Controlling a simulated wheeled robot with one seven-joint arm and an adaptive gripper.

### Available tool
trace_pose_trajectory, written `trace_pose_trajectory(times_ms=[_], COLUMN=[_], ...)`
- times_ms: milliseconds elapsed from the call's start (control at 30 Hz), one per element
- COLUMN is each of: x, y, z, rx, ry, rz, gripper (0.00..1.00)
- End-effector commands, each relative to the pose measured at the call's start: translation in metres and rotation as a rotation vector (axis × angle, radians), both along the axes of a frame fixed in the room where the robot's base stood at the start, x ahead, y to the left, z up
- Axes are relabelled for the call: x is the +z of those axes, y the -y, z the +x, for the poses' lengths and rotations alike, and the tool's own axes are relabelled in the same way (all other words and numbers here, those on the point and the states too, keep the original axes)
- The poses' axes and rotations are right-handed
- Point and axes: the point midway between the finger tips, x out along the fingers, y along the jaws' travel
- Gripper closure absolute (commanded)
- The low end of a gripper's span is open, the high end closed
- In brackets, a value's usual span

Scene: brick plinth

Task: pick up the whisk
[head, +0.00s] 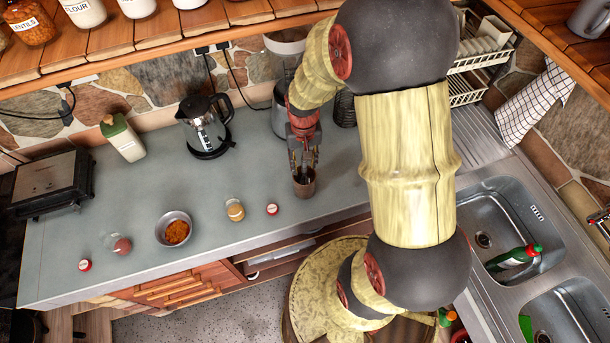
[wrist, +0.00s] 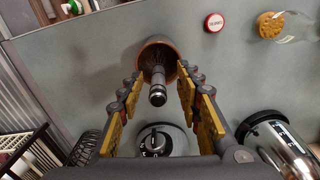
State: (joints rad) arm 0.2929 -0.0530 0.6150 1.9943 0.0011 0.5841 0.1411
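A dark handle with a metal band (wrist: 158,88) stands up out of a brown cup (head: 304,187), which also shows in the wrist view (wrist: 151,50). I take it for the whisk; its lower part is hidden in the cup. My gripper (head: 303,160) is above the cup and points down at it. In the wrist view my gripper (wrist: 160,92) is open, with one yellow-padded finger on each side of the handle. Gaps show between the handle and both fingers.
A black wire object (wrist: 84,148) is near the gripper. The sink (head: 495,215) lies right.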

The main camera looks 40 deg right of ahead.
Motion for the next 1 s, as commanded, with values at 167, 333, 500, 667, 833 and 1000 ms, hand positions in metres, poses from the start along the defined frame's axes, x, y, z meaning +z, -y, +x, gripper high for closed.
trace_pose_trajectory(times_ms=[167, 333, 500, 667, 833, 1000], x=[-0.026, -0.035, -0.034, -0.034, -0.034, -0.034], y=[0.003, 0.003, 0.003, 0.003, 0.003, 0.003], z=[0.0, 0.0, 0.0, 0.0, 0.0, 0.0], rx=[0.0, 0.0, 0.0, 0.0, 0.0, 0.0], ry=[-0.003, -0.002, -0.001, -0.001, -0.001, -0.001], rz=[0.001, 0.001, 0.0, 0.0, 0.0, 0.0], gripper=[0.65, 0.65, 0.65, 0.73, 0.83, 0.93])
